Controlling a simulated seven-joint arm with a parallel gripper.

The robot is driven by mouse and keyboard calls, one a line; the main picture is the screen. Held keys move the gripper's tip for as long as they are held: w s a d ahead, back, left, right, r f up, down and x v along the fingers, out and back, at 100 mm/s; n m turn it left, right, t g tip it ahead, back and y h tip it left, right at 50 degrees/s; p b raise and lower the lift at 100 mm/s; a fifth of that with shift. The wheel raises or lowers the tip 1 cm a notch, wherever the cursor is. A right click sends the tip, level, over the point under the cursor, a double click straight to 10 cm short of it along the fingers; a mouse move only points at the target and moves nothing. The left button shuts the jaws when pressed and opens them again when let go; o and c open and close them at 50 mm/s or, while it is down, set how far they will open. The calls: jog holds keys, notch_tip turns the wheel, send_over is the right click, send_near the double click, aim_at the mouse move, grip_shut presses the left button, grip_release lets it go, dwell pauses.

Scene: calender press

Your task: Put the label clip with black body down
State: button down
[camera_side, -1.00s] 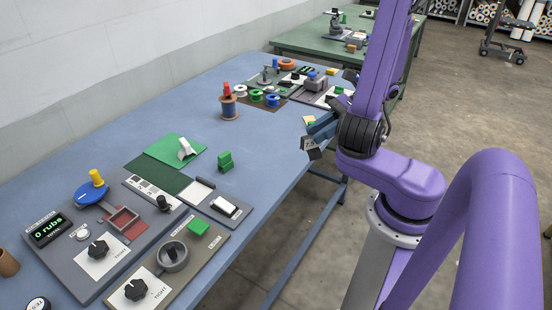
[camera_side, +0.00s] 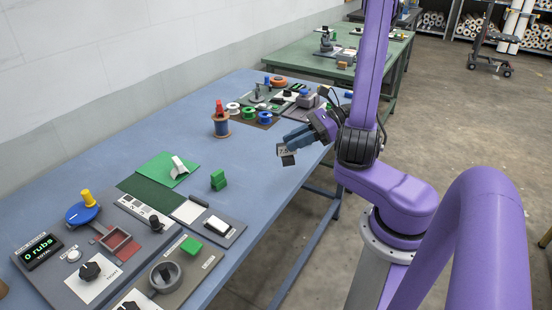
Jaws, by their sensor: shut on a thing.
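My gripper (camera_side: 292,142) is at the right edge of the blue table (camera_side: 150,155), pointing left and slightly down. It is shut on the label clip with black body (camera_side: 288,160). The clip shows a pale label face with dark characters above a black part. The clip hangs below the fingers and looks clear of the tabletop, near the table's front edge. The fingers hide part of the clip.
A green block (camera_side: 218,180) and a copper spool with a red top (camera_side: 221,125) stand left of my gripper. Coloured rolls (camera_side: 249,113) lie on a mat behind. Panels with knobs (camera_side: 90,270) fill the near end. Bare table lies between.

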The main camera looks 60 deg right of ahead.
jog(key=w+d+f, duration=0.1)
jog(key=w+f, duration=0.3)
jog(key=w, duration=0.1)
jog(key=w+d+f, duration=0.1)
jog(key=w+f, duration=0.1)
jog(key=f, duration=0.1)
jog(key=shift+w+d, duration=0.15)
jog(key=shift+d, duration=0.2)
jog(key=shift+w+f, duration=0.15)
jog(key=shift+f, duration=1.6)
jog(key=shift+f, duration=0.1)
jog(key=c, duration=1)
grip_release()
jog(key=shift+d, duration=0.1)
